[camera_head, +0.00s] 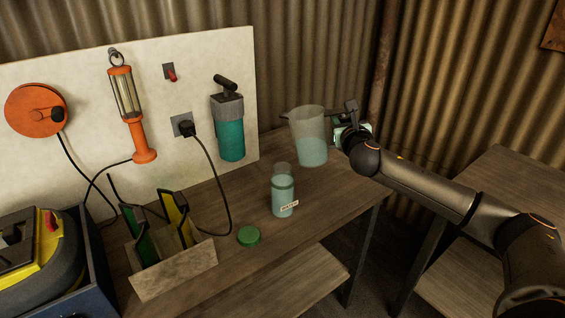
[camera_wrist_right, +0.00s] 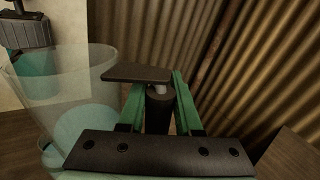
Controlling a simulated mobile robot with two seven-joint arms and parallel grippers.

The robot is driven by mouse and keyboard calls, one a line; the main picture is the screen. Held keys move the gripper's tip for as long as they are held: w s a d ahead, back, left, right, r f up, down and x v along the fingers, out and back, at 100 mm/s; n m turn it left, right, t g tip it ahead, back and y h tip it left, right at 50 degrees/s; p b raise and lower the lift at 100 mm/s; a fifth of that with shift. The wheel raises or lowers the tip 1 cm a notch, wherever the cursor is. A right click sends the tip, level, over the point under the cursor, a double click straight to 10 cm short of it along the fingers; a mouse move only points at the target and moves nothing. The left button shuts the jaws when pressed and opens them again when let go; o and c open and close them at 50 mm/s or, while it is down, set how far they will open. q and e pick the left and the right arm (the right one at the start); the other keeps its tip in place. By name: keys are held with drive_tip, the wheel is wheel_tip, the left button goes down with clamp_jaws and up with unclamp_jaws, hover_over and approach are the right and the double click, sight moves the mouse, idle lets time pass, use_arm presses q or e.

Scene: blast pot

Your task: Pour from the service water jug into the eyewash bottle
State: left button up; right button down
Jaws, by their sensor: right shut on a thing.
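The service water jug (camera_head: 312,150) is a clear vessel with pale blue water in its lower part. In the head view it is at the bench's right end, looking close to upright. My right gripper (camera_head: 347,128) is shut on its handle at the right side; the wrist view shows the green fingers (camera_wrist_right: 160,105) around the dark handle and the jug (camera_wrist_right: 65,80) to the left. The eyewash bottle (camera_head: 283,196) is a clear, labelled bottle with bluish contents. It stands upright and uncapped on the bench, in front and left of the jug. My left gripper is out of view.
A green cap (camera_head: 249,237) lies left of the bottle. A holder (camera_head: 173,272) with green and yellow items stands farther left. A pegboard-like panel (camera_head: 75,85) behind carries a lamp (camera_head: 127,105), a teal canister (camera_head: 230,135) and cables. Another table (camera_head: 500,185) is at the right.

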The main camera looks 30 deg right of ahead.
wheel_tip(320, 180, up, 3)
drive_tip(key=shift+r+p, duration=0.1)
drive_tip(key=shift+p, duration=0.25)
idle(0.7)
